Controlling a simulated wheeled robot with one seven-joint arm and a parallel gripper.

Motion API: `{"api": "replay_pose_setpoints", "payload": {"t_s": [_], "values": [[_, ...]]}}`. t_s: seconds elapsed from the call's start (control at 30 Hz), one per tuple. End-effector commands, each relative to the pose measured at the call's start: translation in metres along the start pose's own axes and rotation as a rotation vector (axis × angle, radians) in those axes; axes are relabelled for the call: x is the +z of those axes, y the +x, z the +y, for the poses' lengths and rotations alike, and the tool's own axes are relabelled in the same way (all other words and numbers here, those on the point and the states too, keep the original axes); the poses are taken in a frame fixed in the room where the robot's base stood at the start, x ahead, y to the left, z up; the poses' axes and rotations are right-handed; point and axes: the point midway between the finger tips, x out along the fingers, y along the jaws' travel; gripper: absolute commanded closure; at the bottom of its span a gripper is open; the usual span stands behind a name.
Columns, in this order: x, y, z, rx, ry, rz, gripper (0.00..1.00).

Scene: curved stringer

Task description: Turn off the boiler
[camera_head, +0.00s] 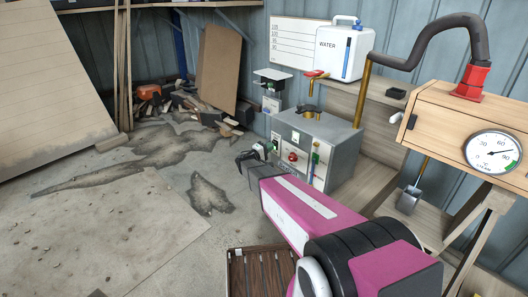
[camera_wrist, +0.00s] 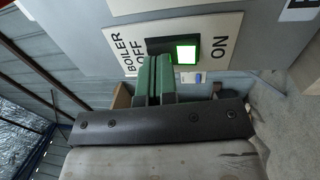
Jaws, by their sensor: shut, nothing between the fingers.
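The boiler is the grey box (camera_head: 338,138) in the middle of the head view. The wrist view shows a cream label plate (camera_wrist: 226,28) on a grey face, marked "BOILER OFF" on the left and "ON" on the right. Between the words sits a dark-framed switch (camera_wrist: 186,53), its ON-side part lit bright green. My gripper (camera_head: 260,150) is at the boiler's left side in the head view. In the wrist view its green fingers (camera_wrist: 155,62) are together and empty, at the dark OFF-side end of the switch. I cannot tell whether they touch it.
A water canister (camera_head: 344,52) stands on a shelf behind the boiler. A wooden steam box with a dial (camera_head: 493,154) stands to the right, with a dark hose (camera_head: 435,40) above. A large board (camera_head: 45,85) leans at left. The stained floor at left is open.

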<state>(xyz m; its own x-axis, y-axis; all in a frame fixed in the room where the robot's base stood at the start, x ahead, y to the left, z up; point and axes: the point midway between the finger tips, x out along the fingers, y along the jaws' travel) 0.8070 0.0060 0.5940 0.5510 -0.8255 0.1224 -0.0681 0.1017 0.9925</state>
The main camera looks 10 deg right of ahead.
Motion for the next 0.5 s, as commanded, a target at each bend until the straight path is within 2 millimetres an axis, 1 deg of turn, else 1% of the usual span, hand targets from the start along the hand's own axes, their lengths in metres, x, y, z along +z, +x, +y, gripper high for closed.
{"api": "replay_pose_setpoints", "payload": {"t_s": [0.03,0.13,0.5], "values": [[-0.0001,0.0038,-0.0001,0.0,0.0,-0.001,1.0],[-0.0001,0.0071,-0.0001,0.0,0.0,0.0,1.0],[0.0,0.0086,0.0001,0.0,0.0,0.0,1.0]]}}
